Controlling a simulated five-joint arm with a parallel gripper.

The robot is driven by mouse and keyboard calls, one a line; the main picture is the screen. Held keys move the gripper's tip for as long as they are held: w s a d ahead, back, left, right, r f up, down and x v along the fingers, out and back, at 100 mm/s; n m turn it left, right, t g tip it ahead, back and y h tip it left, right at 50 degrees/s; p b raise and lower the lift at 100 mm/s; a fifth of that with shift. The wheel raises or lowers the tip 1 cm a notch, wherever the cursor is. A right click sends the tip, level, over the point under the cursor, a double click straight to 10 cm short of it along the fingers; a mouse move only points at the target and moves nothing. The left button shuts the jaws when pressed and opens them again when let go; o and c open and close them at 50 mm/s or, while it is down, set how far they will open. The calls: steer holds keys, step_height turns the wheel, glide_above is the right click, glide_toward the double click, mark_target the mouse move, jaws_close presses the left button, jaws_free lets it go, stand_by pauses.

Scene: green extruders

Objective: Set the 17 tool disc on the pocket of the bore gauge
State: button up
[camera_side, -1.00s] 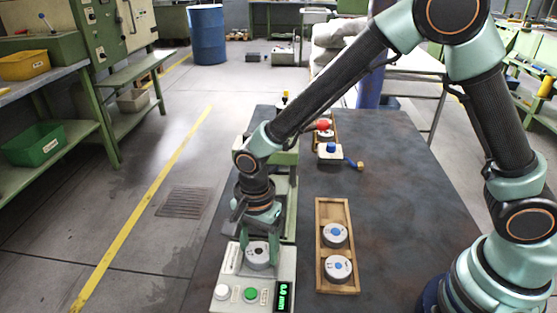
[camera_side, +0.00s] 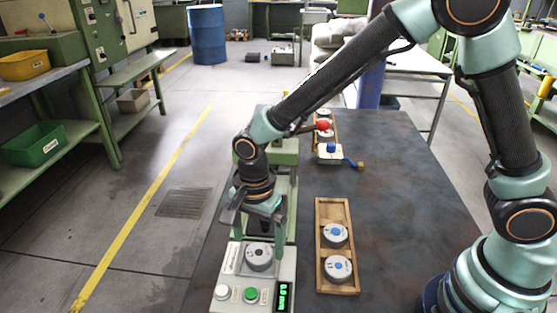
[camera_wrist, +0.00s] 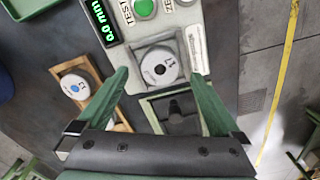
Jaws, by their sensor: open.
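The 17 tool disc (camera_side: 259,256), grey with a dark centre hole, lies flat in the square pocket of the bore gauge (camera_side: 231,262). In the wrist view the disc (camera_wrist: 159,66) sits inside the pocket's frame, its printed number too small to read surely. The gauge (camera_wrist: 197,50) has a white and a green button and a lit display reading 0.0 mm. My gripper (camera_side: 264,228) is above the disc and apart from it. In the wrist view its green fingers (camera_wrist: 159,78) are spread wide, with nothing between them.
A wooden tray (camera_side: 322,268) with two blue-centred discs stands right of the gauge. A green press-like frame (camera_side: 291,190) stands behind it. A small box with a blue knob (camera_side: 331,148) and a second tray with discs (camera_side: 334,122) are farther back. The table's right part is clear.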

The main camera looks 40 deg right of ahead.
step_height(320, 180, up, 10)
steer(key=f, duration=0.1)
steer(key=s+d+r+n+t, duration=0.2)
steer(key=d+n, duration=0.4)
steer(key=d, duration=0.4)
steer(key=s+d+r+n+t, duration=0.3)
steer(key=d+r+n, duration=0.4)
steer(key=d, duration=0.3)
steer(key=shift+s+d+n+t, duration=0.2)
steer(key=shift+s+n+t, duration=0.1)
steer(key=shift+s, duration=0.35)
steer(key=shift+r, duration=0.15)
